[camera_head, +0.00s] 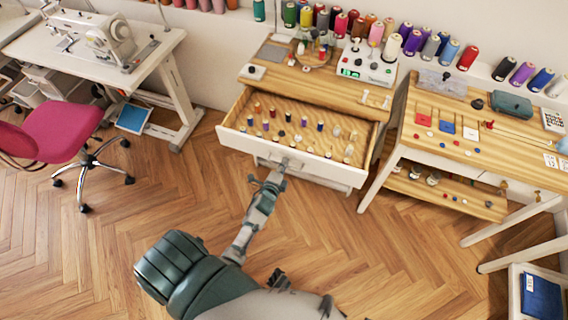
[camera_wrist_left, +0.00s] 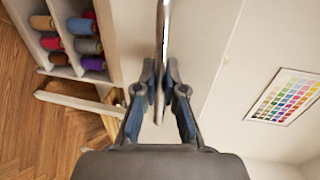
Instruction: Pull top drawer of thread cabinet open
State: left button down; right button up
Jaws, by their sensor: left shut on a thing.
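The thread cabinet (camera_head: 352,93) has a wooden top, and its white-fronted top drawer (camera_head: 240,141) is pulled well out. Rows of small spools stand inside the drawer. My left gripper (camera_head: 279,172) is at the middle of the drawer front. In the left wrist view, my left gripper (camera_wrist_left: 161,84) is shut on the thin metal handle (camera_wrist_left: 163,45), with one finger on each side of it. The handle in the head view is mostly hidden by the gripper. My right gripper cannot be made out.
A sewing machine (camera_head: 112,42) stands on a white table at left, with a pink chair (camera_head: 68,130) in front. A wooden worktable (camera_head: 425,110) with tools stands close to the drawer's right side. Wooden floor (camera_head: 150,205) is clear in front. A color chart (camera_wrist_left: 285,95) shows in the wrist view.

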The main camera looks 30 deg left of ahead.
pick_arm(q)
jog(key=shift+f, duration=0.2)
jog(key=c, duration=1.3)
grip_release()
jog(key=shift+o, duration=0.3)
jog(key=shift+r, duration=0.1)
jog(key=v, duration=1.2)
